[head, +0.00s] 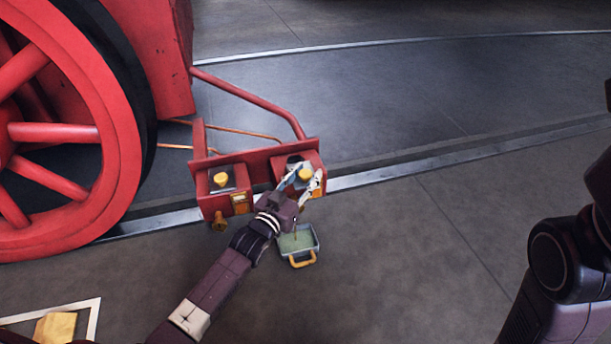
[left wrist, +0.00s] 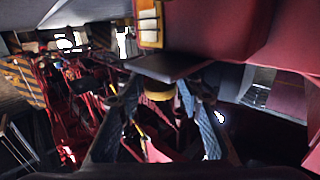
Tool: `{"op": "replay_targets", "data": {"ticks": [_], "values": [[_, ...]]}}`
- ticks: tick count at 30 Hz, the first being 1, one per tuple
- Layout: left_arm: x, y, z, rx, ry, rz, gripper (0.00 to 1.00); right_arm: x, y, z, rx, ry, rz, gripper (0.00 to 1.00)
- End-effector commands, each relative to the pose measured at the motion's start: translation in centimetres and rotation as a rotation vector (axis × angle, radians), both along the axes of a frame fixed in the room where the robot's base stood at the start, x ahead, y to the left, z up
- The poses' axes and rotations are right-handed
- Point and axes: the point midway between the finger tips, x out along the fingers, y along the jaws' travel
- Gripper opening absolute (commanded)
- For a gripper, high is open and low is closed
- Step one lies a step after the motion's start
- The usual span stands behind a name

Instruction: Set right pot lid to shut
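Two red pots sit side by side at the end of a red frame in the head view. The left pot (head: 212,204) has a grey lid with a yellow knob (head: 220,179). The right pot (head: 309,157) has a yellow knob (head: 305,174) on its lid, with a dark patch behind it. My left gripper (head: 304,184) is at the right pot, fingers apart on either side of this knob. In the left wrist view, the knob (left wrist: 158,94) and dark lid plate (left wrist: 168,68) lie between and beyond the open fingers. Contact is unclear. My right gripper is out of view.
A grey tray (head: 312,238) with a yellow handle stands on the floor below the right pot. A large red wheel (head: 118,130) is at the left. A steel rail (head: 420,167) runs behind the pots.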

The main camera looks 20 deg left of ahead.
Motion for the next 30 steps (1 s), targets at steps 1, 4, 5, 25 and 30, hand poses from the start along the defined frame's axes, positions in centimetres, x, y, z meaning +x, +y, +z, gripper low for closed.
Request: {"op": "replay_targets", "data": {"ticks": [1,4,5,25,30], "values": [[0.0,0.0,0.0,0.0,0.0,0.0,0.26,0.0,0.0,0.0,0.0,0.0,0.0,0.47],[0.0,0.0,0.0,0.0,0.0,0.0,0.15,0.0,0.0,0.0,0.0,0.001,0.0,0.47],[0.0,0.0,0.0,0.0,0.0,0.0,0.11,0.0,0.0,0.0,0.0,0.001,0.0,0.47],[3.8,2.6,0.0,0.002,0.0,0.0,0.0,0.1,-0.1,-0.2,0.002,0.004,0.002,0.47],[4.5,3.1,0.0,0.0,0.0,0.0,0.0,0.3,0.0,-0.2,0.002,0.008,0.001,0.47]]}}
